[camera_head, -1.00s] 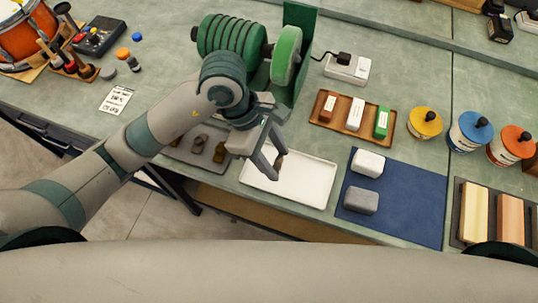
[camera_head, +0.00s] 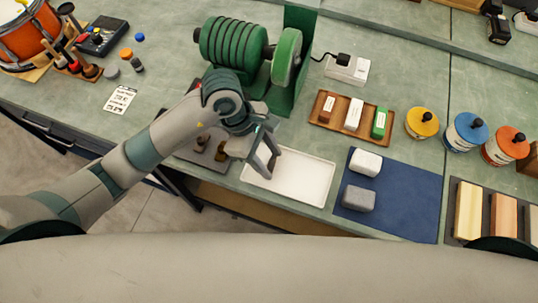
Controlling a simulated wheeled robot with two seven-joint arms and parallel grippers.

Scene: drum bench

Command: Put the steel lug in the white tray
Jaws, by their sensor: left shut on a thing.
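The white tray (camera_head: 310,178) lies flat near the front edge of the bench and looks empty. My left gripper (camera_head: 266,165) is over the tray's left end, fingers pointing down. It is shut on a small piece, which I take to be the steel lug; the fingers hide nearly all of it, so its shape and finish cannot be told. A dark grey mat (camera_head: 186,153) with small brownish lugs (camera_head: 221,152) lies just left of the tray, partly hidden by my left arm. My right gripper is out of view.
A green grinder-like machine (camera_head: 288,75) stands behind the gripper. A wooden tray (camera_head: 342,134) with small blocks sits behind the white tray. A blue mat (camera_head: 405,205) with a white block (camera_head: 366,162) and a grey block (camera_head: 359,198) lies to its right.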

